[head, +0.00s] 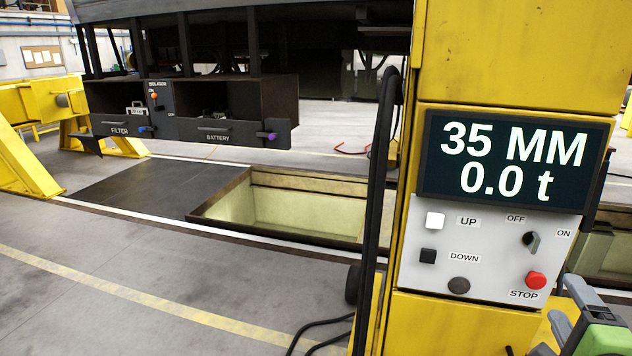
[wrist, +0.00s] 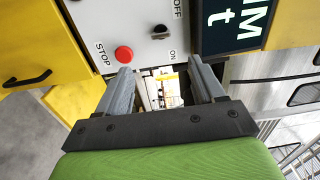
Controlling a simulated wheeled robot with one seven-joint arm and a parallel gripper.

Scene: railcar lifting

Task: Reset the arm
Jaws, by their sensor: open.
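My gripper (head: 574,317) is at the lower right in the head view, in front of the lower part of the yellow lifting column (head: 520,55). In the wrist view its two grey fingers (wrist: 165,88) stand apart with nothing between them. The column's grey control panel (head: 492,248) carries a white UP button, a black DOWN button, a black rotary switch (head: 531,241) and a red STOP button (head: 536,280). The display (head: 515,158) reads 35 MM and 0.0 t. In the wrist view the STOP button (wrist: 124,54) lies beyond the left finger, apart from it.
A dark railcar underside with FILTER and BATTERY boxes (head: 216,131) hangs at the upper left. An open floor pit (head: 300,208) lies below it. A black cable (head: 378,190) runs down the column's left side. Grey floor (head: 150,270) is clear at the lower left.

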